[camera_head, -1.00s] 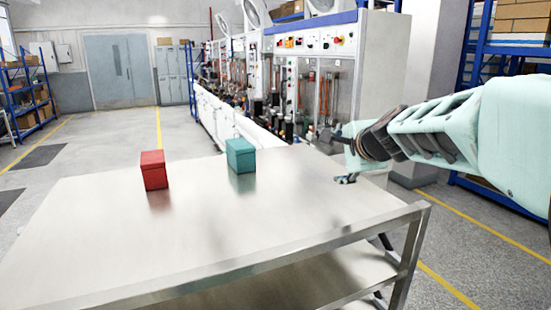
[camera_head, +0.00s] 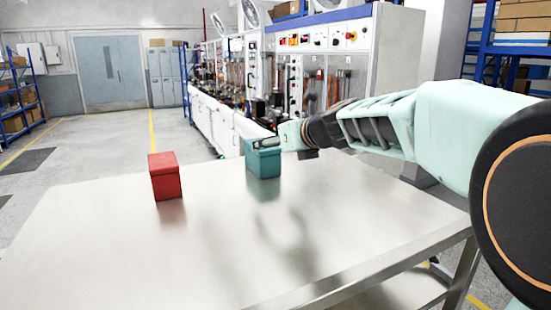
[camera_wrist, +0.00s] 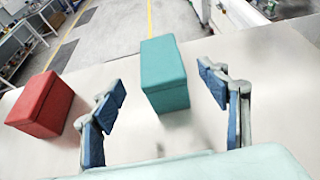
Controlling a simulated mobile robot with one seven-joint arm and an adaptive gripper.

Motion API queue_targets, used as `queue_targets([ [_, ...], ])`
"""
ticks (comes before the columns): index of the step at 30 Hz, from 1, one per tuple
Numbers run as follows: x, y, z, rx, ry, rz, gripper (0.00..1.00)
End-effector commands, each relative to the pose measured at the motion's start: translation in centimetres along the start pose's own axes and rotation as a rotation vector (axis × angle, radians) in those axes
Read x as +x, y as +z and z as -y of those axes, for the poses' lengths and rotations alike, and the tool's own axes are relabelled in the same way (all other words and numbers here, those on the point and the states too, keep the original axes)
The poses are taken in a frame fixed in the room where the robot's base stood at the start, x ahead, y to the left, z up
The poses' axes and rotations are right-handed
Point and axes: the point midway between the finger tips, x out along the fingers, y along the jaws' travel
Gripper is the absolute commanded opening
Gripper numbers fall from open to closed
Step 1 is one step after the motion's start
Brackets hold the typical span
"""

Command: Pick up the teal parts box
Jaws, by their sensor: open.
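The teal parts box (camera_head: 264,161) stands upright on the metal table, right of the red box. In the head view my gripper (camera_head: 263,143) reaches in from the right and overlaps the top of the teal box. In the wrist view the teal box (camera_wrist: 164,75) stands ahead, in line with the gap between the two blue-padded fingers of my gripper (camera_wrist: 166,108). The fingers are open and spread wider than the box. Clear space shows on both sides of it, and I see no contact.
A red box (camera_head: 165,177) stands on the table to the left; in the wrist view it (camera_wrist: 40,104) lies just outside the left finger. The metal table (camera_head: 130,240) is otherwise bare. A long bench with equipment (camera_head: 220,118) stands behind it.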

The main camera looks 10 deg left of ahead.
Motion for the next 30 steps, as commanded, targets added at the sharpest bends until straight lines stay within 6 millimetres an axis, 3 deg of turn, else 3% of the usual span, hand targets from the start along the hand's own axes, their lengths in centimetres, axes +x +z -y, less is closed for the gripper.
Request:
queue_targets([
  [9,4.4,-0.2,-0.1,0.001,0.002,-0.002,0.68],
  [16,5.8,-0.5,-0.1,0.0,0.001,-0.002,0.68],
  [24,9.4,-1.0,0.0,-0.001,0.001,-0.003,0.68],
  [30,10.3,-1.0,0.0,-0.001,0.0,-0.002,0.68],
])
